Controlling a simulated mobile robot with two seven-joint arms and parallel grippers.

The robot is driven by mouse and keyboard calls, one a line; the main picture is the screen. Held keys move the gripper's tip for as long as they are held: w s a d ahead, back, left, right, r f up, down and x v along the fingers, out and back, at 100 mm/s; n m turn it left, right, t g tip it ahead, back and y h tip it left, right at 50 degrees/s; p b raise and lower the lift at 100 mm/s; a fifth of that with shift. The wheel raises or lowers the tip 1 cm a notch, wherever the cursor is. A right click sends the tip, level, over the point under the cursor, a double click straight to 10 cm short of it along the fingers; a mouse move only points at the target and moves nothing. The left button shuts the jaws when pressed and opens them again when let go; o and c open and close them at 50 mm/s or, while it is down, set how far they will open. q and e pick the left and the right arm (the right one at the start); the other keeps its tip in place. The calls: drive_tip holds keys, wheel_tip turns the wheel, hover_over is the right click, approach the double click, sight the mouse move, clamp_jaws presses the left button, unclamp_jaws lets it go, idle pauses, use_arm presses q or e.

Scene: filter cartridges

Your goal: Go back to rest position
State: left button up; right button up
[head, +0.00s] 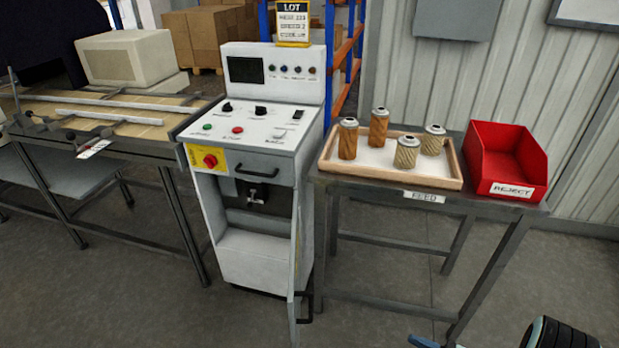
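Several filter cartridges with grey caps stand upright in the wood-rimmed feed tray (448,184). Two are orange-brown: one at the left (348,140) and one behind it (379,128). Two are pale tan: one at the front (407,153) and one at the right (433,141). None is held by a gripper in this view. Neither of my grippers' fingers shows. Only a black, ringed part of mine with blue bits shows at the bottom right edge.
The test machine (262,130) stands mid-picture, its lower door (297,245) swung open toward me. The red reject bin (510,165) is right of the tray on the feed table (480,207). A bench (95,143) stands left. Floor in front is clear.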

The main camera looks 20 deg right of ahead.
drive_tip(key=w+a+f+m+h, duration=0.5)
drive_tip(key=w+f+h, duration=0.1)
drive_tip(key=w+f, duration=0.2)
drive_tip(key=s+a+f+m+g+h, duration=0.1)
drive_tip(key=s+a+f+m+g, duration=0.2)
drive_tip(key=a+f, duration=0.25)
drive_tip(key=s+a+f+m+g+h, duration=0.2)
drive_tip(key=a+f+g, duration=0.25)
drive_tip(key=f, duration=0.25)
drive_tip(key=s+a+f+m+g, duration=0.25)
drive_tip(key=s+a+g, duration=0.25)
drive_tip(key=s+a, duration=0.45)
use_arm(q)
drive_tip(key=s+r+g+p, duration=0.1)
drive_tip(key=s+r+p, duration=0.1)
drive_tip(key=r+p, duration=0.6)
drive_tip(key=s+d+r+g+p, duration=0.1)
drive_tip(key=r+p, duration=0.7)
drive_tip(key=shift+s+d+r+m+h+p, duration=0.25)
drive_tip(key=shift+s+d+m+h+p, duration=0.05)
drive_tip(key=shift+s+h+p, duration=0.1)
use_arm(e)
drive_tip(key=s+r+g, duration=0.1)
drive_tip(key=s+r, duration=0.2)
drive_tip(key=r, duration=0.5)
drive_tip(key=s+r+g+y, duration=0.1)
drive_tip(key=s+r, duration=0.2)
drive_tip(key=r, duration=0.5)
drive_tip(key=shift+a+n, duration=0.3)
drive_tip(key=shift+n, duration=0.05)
